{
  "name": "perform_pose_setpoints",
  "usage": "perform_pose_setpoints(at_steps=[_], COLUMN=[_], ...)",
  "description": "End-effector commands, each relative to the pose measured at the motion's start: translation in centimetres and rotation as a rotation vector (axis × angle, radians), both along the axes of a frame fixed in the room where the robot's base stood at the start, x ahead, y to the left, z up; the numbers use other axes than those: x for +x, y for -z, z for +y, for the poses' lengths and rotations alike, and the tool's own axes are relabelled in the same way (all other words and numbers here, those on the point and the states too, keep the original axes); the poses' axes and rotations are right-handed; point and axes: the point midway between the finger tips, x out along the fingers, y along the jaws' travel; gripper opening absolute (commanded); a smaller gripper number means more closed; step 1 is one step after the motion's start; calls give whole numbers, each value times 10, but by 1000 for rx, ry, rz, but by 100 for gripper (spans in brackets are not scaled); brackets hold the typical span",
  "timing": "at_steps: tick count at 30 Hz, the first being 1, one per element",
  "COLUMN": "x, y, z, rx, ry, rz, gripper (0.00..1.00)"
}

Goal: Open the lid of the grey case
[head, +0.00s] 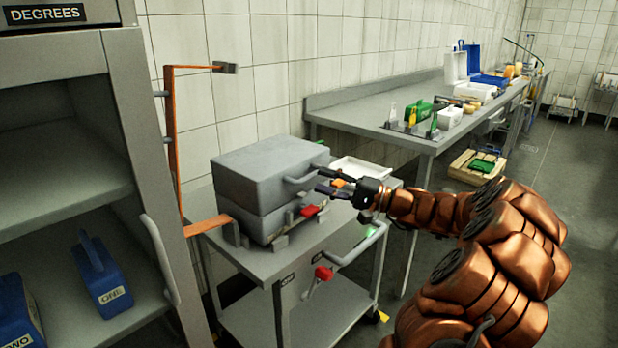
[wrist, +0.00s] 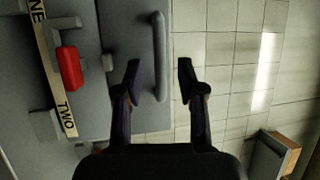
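The grey case (head: 265,172) sits on a grey trolley, its lid down on the lower body. A grey bar handle (head: 298,180) is on the lid's front; it also shows in the wrist view (wrist: 160,50). A red slider (head: 309,211) sits on a strip below the handle; the wrist view shows this red piece (wrist: 70,68) on a strip marked ONE and TWO. My gripper (head: 322,181) is open just in front of the handle. In the wrist view the handle lies between my two fingertips (wrist: 160,80), with a gap on both sides. I cannot tell its depth between them.
The trolley (head: 255,262) has a front rail and another red piece (head: 324,273). An orange bracket (head: 171,130) stands left of the case. A cabinet (head: 70,165) with blue weights is at left. A white tray (head: 358,168) is behind my gripper. A long bench (head: 365,115) runs along the wall.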

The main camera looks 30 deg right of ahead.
Motion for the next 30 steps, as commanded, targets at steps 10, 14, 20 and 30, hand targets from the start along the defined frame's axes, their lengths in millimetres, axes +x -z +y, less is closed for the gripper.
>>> perform_pose_setpoints(at_steps=[10, 14, 20, 30], x=[31, 35, 35, 35], y=[-6, -7, -7, -7], z=[25, 27, 27, 27], rx=[-2, -1, -1, -1], ry=[-1, 0, 0, 0], rz=[2, 2, 2, 2], gripper=[39, 39, 39, 7])
